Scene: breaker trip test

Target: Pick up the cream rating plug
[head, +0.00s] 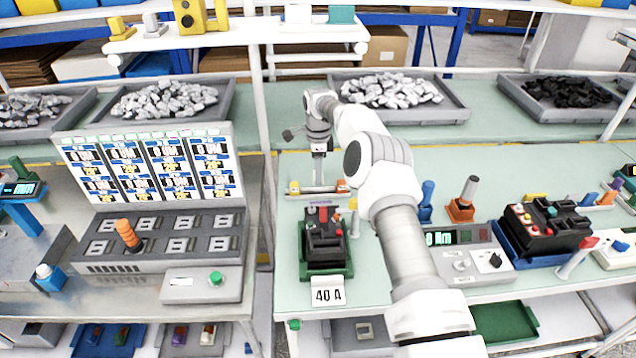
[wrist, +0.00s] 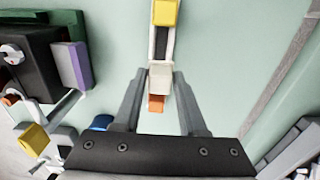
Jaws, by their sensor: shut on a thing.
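The cream rating plug (wrist: 160,80) sits between my fingertips in the wrist view. My gripper (wrist: 159,76) is shut on it, one finger on each side. The plug is at a narrow pale rack (wrist: 161,45), between a yellow plug (wrist: 165,12) and an orange plug (wrist: 156,103). I cannot tell whether it is clear of the rack. In the head view my gripper (head: 319,180) points down over the middle of the rack (head: 317,190), and the cream plug cannot be made out there.
A black breaker (head: 325,238) on a green base stands in front of the rack, with a "40 A" card (head: 328,291). Blue and orange tool stands (head: 461,209) and a grey meter box (head: 468,262) are to the right. Grey bins (head: 455,108) line the back.

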